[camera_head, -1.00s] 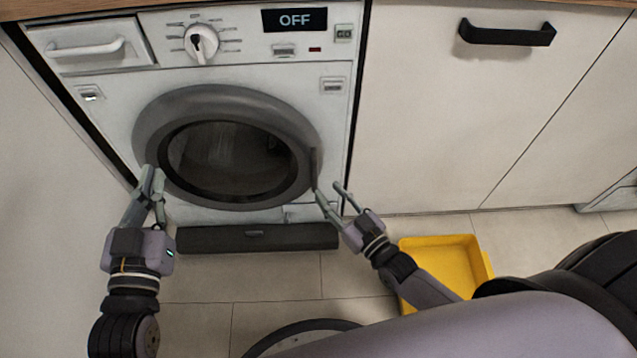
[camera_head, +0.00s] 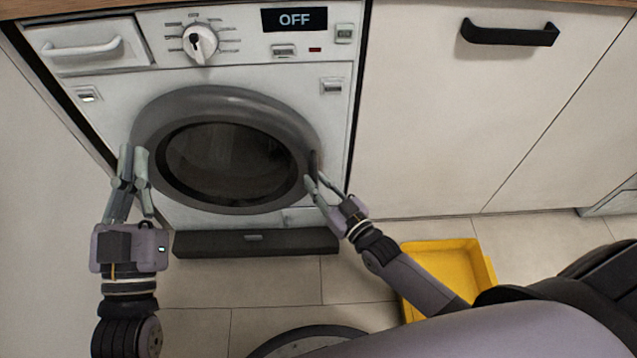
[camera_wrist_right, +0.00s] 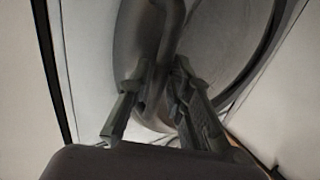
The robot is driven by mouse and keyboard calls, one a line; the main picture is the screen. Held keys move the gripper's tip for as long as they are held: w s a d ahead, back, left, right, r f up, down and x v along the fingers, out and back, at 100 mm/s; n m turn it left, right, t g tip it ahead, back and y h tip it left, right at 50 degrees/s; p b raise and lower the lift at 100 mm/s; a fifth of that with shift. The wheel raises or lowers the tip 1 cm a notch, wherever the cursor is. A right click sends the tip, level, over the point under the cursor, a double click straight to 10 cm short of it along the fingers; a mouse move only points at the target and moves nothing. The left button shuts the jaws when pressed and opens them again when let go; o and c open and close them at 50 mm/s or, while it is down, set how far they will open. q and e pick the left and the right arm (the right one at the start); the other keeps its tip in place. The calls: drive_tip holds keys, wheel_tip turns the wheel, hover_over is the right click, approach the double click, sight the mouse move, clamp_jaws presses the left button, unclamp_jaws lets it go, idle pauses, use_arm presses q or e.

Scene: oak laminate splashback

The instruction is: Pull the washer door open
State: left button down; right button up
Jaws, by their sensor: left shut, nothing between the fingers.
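The washer door (camera_head: 220,96) is a round grey ring with a dark glass window on the white washer front; it looks closed. Its handle (camera_head: 313,160) is on the right side of the ring and also shows as a grey bar in the right wrist view (camera_wrist_right: 169,30). My right gripper (camera_head: 316,181) has its fingers on both sides of the handle's lower part and looks shut on it; the same fingers show in the wrist view (camera_wrist_right: 161,68). My left gripper (camera_head: 133,156) is shut and empty, by the ring's left edge.
A yellow tray (camera_head: 485,268) lies on the tiled floor right of the washer, behind my right forearm. A cream cabinet with a black handle (camera_head: 510,33) stands to the right. The washer's display (camera_head: 294,20) reads OFF. A dark round object (camera_head: 310,338) is at the bottom.

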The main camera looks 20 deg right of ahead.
clamp_jaws()
idle(0.3)
